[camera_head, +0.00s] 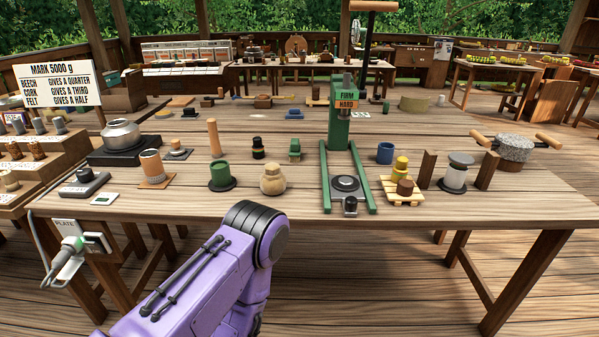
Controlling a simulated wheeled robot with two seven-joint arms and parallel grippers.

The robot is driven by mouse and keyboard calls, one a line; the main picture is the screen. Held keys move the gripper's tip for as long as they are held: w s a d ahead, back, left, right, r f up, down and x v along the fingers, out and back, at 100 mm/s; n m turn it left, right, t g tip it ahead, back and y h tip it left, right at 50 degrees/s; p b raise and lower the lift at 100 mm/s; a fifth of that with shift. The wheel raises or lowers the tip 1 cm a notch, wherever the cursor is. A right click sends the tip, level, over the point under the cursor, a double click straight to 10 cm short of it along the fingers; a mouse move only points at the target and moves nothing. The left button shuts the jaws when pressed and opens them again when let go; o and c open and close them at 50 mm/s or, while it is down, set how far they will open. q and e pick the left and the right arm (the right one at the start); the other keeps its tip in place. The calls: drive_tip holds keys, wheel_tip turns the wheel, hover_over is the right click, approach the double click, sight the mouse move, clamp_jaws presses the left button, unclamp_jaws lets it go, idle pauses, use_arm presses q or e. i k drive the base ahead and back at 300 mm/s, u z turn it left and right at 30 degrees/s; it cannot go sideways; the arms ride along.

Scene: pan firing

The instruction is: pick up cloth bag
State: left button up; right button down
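A small beige cloth bag (272,182), round with a gathered neck, stands upright near the front edge of the wooden table (420,222). It sits between a green cylinder and a green press. No gripper shows in the view, so nothing is seen touching the bag.
A tall green press (340,130) stands right of the bag. A green cylinder (221,175) on a dark disc is to its left. A small pallet (404,195) with weights and a spool (456,172) are farther right. The tabletop directly before the bag is clear.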

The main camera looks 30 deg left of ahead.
sight(271, 185)
drive_tip(key=u, duration=0.4)
drive_tip(key=i, duration=0.8)
drive_tip(key=u, duration=0.55)
